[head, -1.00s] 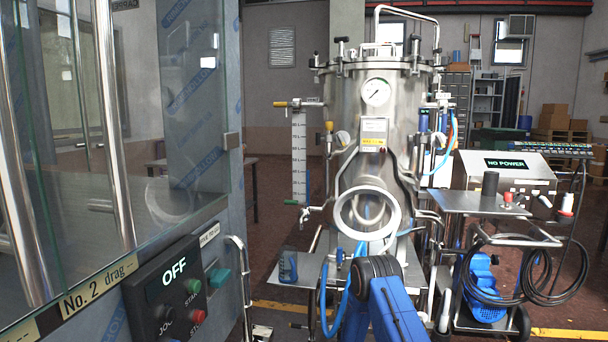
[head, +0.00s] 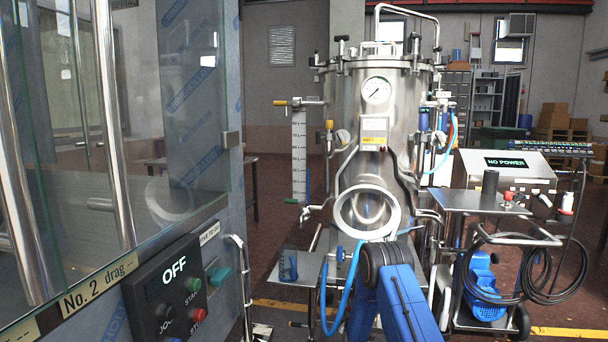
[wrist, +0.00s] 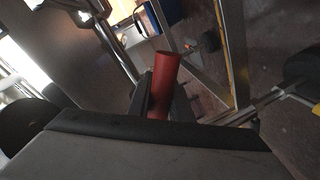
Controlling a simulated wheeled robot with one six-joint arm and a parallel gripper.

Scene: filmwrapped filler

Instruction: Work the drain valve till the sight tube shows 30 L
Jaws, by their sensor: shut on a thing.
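The steel tank (head: 345,110) stands in the middle of the head view. Its sight tube (head: 308,183) runs beside a white scale (head: 299,155) on the left, with blue showing in the lower part. I cannot tell for certain that this is the drain valve's handle. In the head view my arm hides the low area in front of the tank.
A glass-doored cabinet and a control box (head: 170,290) reading OFF are close on the left. A cart (head: 490,203) with a NO POWER display (head: 506,162) and looped black cables stands right. A blue hose (head: 345,295) hangs beside my arm.

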